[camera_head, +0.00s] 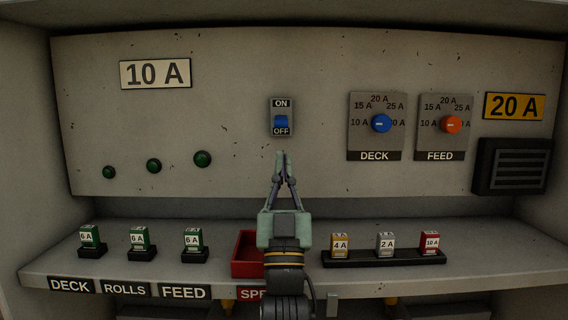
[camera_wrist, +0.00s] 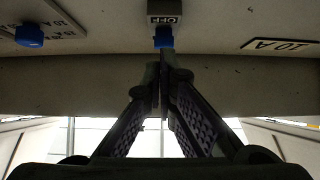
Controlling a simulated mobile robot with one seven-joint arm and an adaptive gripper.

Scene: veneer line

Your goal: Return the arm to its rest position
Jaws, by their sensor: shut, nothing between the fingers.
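My gripper (camera_head: 282,156) is shut and empty. In the head view it points up at the panel, its tips a little below the blue ON/OFF switch (camera_head: 281,122). The wrist view shows the closed fingers (camera_wrist: 159,75) with their tips just under the same blue switch (camera_wrist: 163,37). I cannot tell whether the tips touch the panel. My arm stands upright in front of the shelf and hides part of the red bin (camera_head: 244,262).
The panel carries a blue DECK knob (camera_head: 381,123), an orange FEED knob (camera_head: 452,124), a dark vent (camera_head: 513,166) and green lamps (camera_head: 154,166). On the shelf, green fuses (camera_head: 139,239) stand left. A black rack (camera_head: 384,259) holding yellow, grey and red fuses stands right.

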